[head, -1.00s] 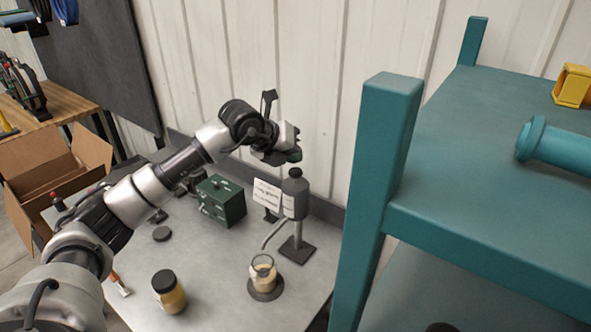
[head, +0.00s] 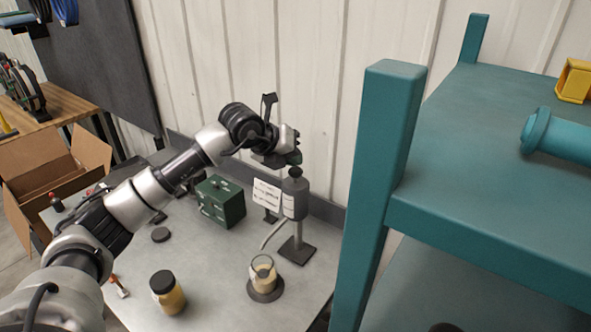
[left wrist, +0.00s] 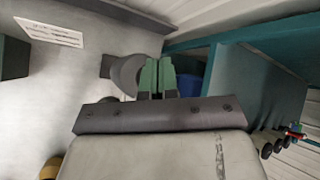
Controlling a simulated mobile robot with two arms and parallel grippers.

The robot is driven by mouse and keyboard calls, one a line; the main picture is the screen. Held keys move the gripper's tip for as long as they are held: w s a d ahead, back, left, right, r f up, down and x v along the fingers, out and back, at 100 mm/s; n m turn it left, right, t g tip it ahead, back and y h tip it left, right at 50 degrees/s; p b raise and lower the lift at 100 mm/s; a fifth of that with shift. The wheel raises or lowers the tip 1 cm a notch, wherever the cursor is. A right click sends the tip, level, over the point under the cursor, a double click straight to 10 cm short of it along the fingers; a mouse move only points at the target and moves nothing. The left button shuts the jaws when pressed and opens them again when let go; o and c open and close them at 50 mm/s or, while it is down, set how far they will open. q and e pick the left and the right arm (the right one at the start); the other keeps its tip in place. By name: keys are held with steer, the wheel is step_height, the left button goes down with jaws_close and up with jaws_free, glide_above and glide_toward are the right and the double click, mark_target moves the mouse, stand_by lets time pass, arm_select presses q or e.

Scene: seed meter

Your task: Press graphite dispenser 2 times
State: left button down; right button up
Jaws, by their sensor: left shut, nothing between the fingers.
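The graphite dispenser (head: 294,199) is a dark grey bottle on a stand, with a black cap on top and a bent spout on its left. A glass jar with pale contents (head: 263,274) stands below the spout on a dark round base. My left gripper (head: 292,161) is shut and empty, just above the dispenser's cap; I cannot tell whether they touch. In the left wrist view its green fingertips (left wrist: 157,76) are together, in front of the dark dispenser (left wrist: 126,72), which is partly hidden behind them. My right gripper is not in view.
A white label card (head: 267,194) stands beside the dispenser. A green drawer box (head: 221,201) and a black-lidded jar of yellow contents (head: 168,292) are on the grey table. A teal shelf post (head: 378,180) rises close on the right. An open cardboard box (head: 58,180) is at the left.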

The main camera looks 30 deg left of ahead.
mark_target(293, 169)
arm_select(q)
steer(key=shift+f+b, duration=0.7)
steer(key=shift+f, duration=0.25)
stand_by(0.4)
stand_by(0.3)
steer(key=shift+r+p, duration=0.8)
steer(key=shift+r, duration=0.65)
steer(key=shift+r+p, duration=1.55)
steer(key=shift+r, duration=1)
steer(key=shift+f, duration=0.1)
